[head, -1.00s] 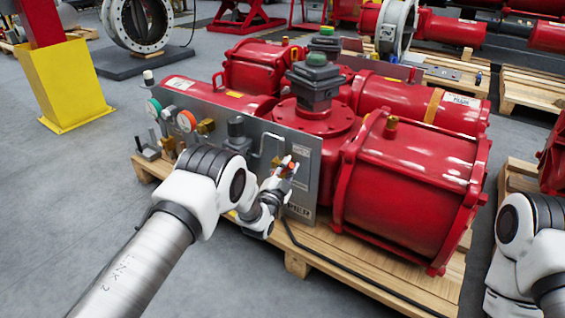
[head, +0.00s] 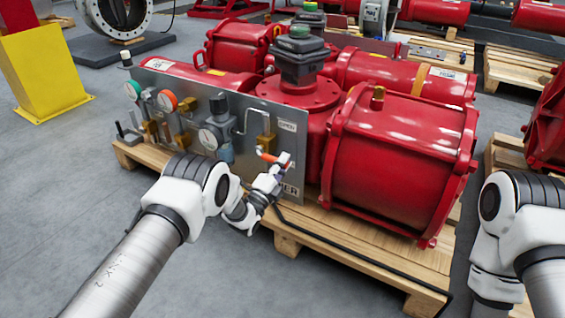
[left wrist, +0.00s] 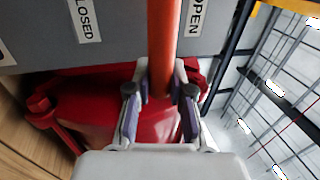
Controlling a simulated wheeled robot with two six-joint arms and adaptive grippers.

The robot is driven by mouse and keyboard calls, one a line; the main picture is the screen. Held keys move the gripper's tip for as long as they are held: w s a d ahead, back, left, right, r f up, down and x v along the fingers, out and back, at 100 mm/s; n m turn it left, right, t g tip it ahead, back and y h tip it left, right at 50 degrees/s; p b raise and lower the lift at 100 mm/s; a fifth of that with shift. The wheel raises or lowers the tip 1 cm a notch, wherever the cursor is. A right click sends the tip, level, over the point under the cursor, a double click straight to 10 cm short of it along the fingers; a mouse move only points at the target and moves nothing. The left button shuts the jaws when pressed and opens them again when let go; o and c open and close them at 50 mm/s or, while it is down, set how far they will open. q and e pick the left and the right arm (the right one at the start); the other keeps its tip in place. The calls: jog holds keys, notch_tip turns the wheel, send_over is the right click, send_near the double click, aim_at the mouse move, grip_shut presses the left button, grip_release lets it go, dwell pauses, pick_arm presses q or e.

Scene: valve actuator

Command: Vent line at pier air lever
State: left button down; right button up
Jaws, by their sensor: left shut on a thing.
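The air lever is an orange-red bar (head: 268,156) on the front of the grey control panel (head: 300,150). It sticks out to the right from a brass valve body (head: 265,141), below the OPEN label (head: 287,126). My left gripper (head: 284,161) is shut on the lever's outer end. In the left wrist view the lever (left wrist: 163,45) runs down between the two fingers (left wrist: 160,108), with the CLOSED label (left wrist: 84,20) to its left and the OPEN label (left wrist: 194,17) to its right. My right gripper is out of view; only part of that arm shows at the right edge.
The red actuator (head: 395,150) stands behind the panel on a wooden pallet (head: 345,245). A black hose (head: 330,247) lies along the pallet. Grey floor is open in front.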

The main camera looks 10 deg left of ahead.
pick_arm(q)
jog(key=shift+f, duration=0.2)
dwell(0.3)
jog(key=c, duration=1)
grip_release()
jog(key=v, duration=1.2)
